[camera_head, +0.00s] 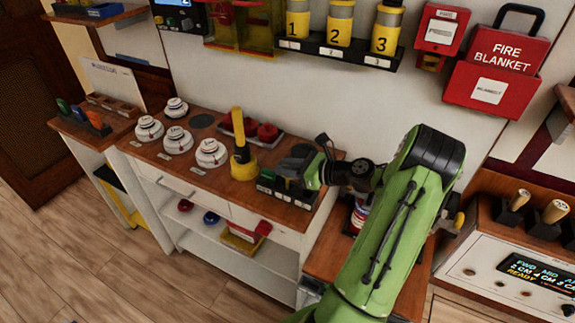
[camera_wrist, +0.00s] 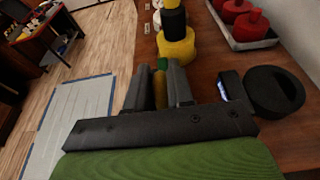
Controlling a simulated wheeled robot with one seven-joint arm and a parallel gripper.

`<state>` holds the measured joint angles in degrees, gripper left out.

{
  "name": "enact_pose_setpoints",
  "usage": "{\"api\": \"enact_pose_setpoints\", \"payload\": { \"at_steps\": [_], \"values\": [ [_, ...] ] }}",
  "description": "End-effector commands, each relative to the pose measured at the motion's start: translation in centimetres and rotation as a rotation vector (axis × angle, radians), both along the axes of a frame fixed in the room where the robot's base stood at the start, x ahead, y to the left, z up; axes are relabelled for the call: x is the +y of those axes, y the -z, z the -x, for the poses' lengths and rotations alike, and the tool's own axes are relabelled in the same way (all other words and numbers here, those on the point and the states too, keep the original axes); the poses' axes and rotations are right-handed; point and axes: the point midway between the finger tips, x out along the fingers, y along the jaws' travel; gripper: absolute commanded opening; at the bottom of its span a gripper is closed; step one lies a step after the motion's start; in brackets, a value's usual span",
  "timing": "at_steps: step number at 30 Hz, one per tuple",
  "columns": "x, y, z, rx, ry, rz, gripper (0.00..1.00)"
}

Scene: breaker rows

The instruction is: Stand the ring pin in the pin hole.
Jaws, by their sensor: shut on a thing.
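My gripper (camera_head: 290,165) is over the right part of the wooden bench top. In the wrist view its two dark fingers (camera_wrist: 161,85) are closed on a narrow yellow piece with a green end (camera_wrist: 161,64), which I take to be the ring pin. Its ring cannot be made out. Just beyond the fingers stands a yellow post with a black band and wide yellow base (camera_head: 243,160), also in the wrist view (camera_wrist: 176,44). A black round part with a recess (camera_wrist: 275,90) lies to the right of the fingers. I cannot tell which opening is the pin hole.
A black labelled rack (camera_head: 286,192) is at the bench's front right edge. White round devices (camera_head: 178,140) stand on the left. Red knobs in a grey tray (camera_head: 267,133) sit behind the yellow post. Free wood shows around the post's left side.

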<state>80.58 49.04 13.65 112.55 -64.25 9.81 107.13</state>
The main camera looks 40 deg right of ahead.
Motion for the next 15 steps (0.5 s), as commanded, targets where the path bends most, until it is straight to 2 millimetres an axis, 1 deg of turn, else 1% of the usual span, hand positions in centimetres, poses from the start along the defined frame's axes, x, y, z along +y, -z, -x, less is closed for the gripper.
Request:
{"api": "enact_pose_setpoints", "payload": {
  "at_steps": [15],
  "values": [
    [0.0,1.3,0.0,0.000,0.000,0.000,0.00]
  ]
}}
